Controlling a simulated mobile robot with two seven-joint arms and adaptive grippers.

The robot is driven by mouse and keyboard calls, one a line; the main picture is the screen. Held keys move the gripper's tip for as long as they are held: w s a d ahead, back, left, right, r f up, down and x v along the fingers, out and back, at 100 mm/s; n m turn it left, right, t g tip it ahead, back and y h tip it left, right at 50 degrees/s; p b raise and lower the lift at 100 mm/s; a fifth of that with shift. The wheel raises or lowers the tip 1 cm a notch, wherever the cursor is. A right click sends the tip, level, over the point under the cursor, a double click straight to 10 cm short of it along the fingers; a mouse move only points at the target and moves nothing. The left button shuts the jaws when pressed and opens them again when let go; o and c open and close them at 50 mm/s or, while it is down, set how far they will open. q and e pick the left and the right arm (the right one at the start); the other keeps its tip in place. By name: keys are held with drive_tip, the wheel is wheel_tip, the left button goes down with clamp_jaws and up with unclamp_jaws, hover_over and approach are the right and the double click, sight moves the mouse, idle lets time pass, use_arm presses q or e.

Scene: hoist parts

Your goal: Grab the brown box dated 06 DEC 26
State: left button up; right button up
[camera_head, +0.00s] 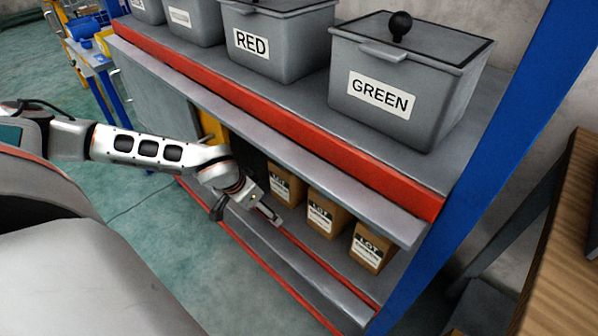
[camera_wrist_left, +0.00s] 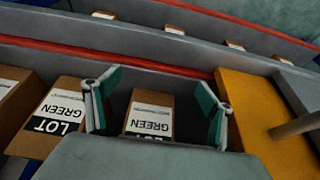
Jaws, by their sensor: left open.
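Three brown boxes with white LOT labels stand in a row on the lower shelf: a left one (camera_head: 285,186), a middle one (camera_head: 325,216) and a right one (camera_head: 369,247). Their dates are too small to read. My left gripper (camera_head: 268,214) is at the shelf front, by the left box. In the left wrist view the gripper (camera_wrist_left: 158,98) is open, with a brown box (camera_wrist_left: 148,112) labelled GREEN between its fingers. I cannot tell whether they touch it. Another GREEN box (camera_wrist_left: 58,115) stands beside it, with part of a third (camera_wrist_left: 10,98) at the edge.
A yellow part (camera_wrist_left: 255,108) stands close beside the gripper. The upper shelf overhangs the boxes and carries grey bins, including RED (camera_head: 275,42) and GREEN (camera_head: 400,85). A blue post (camera_head: 495,150) bounds the right end. Several small boxes (camera_wrist_left: 174,29) show farther off.

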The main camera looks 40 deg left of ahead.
sight(280, 191)
use_arm(q)
drive_tip(key=w, duration=0.3)
drive_tip(key=shift+w+d, duration=0.15)
drive_tip(key=w, duration=0.1)
drive_tip(key=w+b, duration=0.1)
drive_tip(key=w, duration=0.2)
drive_tip(key=shift+w+d+f, duration=0.2)
drive_tip(key=shift+w+d, duration=0.05)
drive_tip(key=shift+w, duration=0.1)
drive_tip(key=shift+f+b, duration=0.5)
drive_tip(key=shift+w+r, duration=0.15)
drive_tip(key=c, duration=2.2)
drive_tip(key=shift+r, duration=0.2)
use_arm(e)
drive_tip(key=shift+w+a+r+m+t+y, duration=0.15)
drive_tip(key=shift+w+a+r, duration=0.15)
drive_tip(key=shift+a, duration=0.2)
drive_tip(key=shift+w+a+r+m+t+y, duration=0.15)
drive_tip(key=shift+a+r, duration=0.2)
drive_tip(key=shift+a, duration=0.15)
